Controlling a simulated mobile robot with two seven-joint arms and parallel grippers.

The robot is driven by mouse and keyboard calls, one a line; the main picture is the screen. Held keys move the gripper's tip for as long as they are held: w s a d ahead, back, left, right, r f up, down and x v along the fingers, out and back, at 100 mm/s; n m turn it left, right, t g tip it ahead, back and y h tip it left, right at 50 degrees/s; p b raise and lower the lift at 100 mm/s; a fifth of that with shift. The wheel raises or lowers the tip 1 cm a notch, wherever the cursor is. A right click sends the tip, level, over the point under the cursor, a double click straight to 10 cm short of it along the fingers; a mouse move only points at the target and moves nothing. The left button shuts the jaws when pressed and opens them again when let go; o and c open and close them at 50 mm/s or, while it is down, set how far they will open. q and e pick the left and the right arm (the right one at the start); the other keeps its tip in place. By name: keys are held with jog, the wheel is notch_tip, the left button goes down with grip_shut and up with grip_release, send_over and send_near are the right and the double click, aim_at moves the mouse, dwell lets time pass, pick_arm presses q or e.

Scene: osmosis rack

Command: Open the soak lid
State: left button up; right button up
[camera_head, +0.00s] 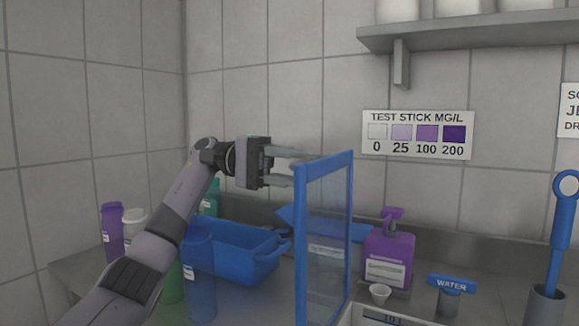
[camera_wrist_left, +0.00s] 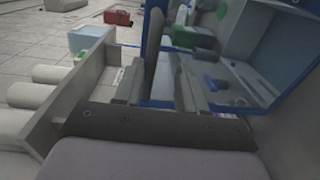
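A clear panel with a blue frame (camera_head: 298,245), which looks like the soak lid, stands upright in the middle of the head view. Its lower end runs out of the picture. My left gripper (camera_head: 285,171) is beside the panel's upper left edge, with its two fingers parted and pointing right. Nothing shows between the fingers. In the left wrist view the fingers (camera_wrist_left: 167,78) are apart, with blue-framed clear material (camera_wrist_left: 225,85) close by. I cannot tell whether they touch it. My right gripper is not in view.
A blue tub (camera_head: 232,250) and several bottles stand at the left, below my left arm. A blue-handled tool (camera_head: 562,225) stands far right.

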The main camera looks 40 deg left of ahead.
pick_arm(q)
jog(key=shift+a+r, duration=0.1)
jog(key=p+v, duration=0.1)
jog(key=v, duration=0.6)
jog(key=shift+s, duration=0.1)
dwell(0.7)
